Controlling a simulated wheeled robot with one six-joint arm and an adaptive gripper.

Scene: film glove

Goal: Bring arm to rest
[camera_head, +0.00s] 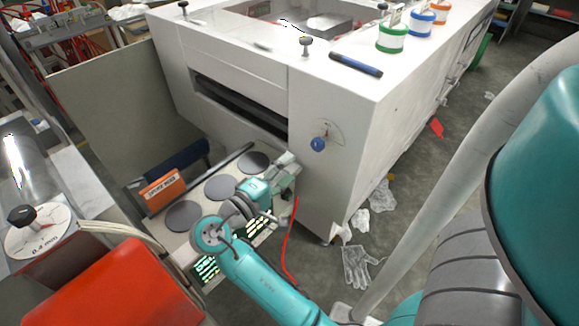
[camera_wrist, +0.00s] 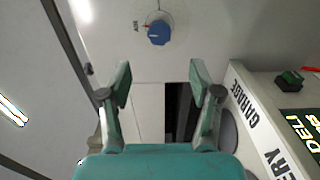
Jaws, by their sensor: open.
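My teal arm reaches out from the lower middle in the head view and bends over a light tray (camera_head: 226,166) with dark round discs. My gripper (camera_head: 288,164) is at its end, close to the front of the white machine (camera_head: 335,110). In the wrist view my gripper (camera_wrist: 162,82) is open, with its two teal fingers spread and nothing between them. The machine's white front lies beyond the fingers, with a blue knob (camera_wrist: 158,33) above them; the knob also shows in the head view (camera_head: 319,144).
A clear glove (camera_head: 358,267) and crumpled film (camera_head: 382,195) lie on the floor to the right. An orange-labelled box (camera_head: 162,190) stands on the tray's left side. A red housing (camera_head: 115,285) is at lower left. A grey pole (camera_head: 450,185) rises at right.

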